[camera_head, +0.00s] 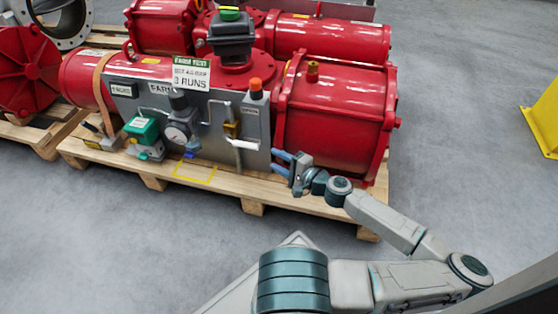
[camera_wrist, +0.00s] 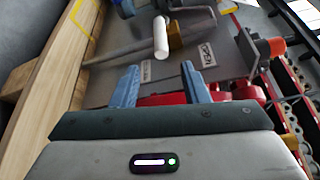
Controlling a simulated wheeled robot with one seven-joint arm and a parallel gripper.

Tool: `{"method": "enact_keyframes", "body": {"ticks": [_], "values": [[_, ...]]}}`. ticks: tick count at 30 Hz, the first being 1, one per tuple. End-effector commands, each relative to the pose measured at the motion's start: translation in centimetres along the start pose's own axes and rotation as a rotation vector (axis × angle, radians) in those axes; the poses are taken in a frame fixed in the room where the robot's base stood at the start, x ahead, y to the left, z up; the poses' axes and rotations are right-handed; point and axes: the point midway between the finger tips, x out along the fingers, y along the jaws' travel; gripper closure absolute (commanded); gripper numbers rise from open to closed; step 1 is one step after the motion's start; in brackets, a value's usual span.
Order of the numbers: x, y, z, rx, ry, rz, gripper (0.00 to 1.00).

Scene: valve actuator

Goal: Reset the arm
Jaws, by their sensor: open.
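My gripper (camera_head: 286,166) is at the right end of the grey panel (camera_head: 258,150) on the red valve actuator (camera_head: 335,115). In the wrist view its two blue fingers (camera_wrist: 160,85) are apart, with nothing between them. A white handle (camera_wrist: 161,37) on a brass valve body (camera_wrist: 176,38) lies just beyond the fingertips, apart from them. In the head view the white handle (camera_head: 244,144) sits left of my gripper and lies roughly level. An orange-topped knob (camera_head: 256,88) stands above it, and it also shows at right in the wrist view (camera_wrist: 272,47).
The actuator rests on a wooden pallet (camera_head: 222,190), whose edge runs close under my gripper. A gauge (camera_head: 177,134) and a green-topped unit (camera_head: 142,131) are further left on the panel. A yellow stand (camera_head: 545,120) is at the right. Grey floor is clear in front.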

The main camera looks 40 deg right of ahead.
Motion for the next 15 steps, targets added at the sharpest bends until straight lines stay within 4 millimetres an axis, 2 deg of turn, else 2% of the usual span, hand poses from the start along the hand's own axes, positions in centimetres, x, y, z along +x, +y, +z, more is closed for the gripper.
{"method": "enact_keyframes", "body": {"ticks": [11, 15], "values": [[0.0, 0.0, 0.0, 0.0, -0.001, 0.001, 0.59], [0.5, 0.0, 1.3, -0.009, -0.041, 0.044, 0.59]]}}
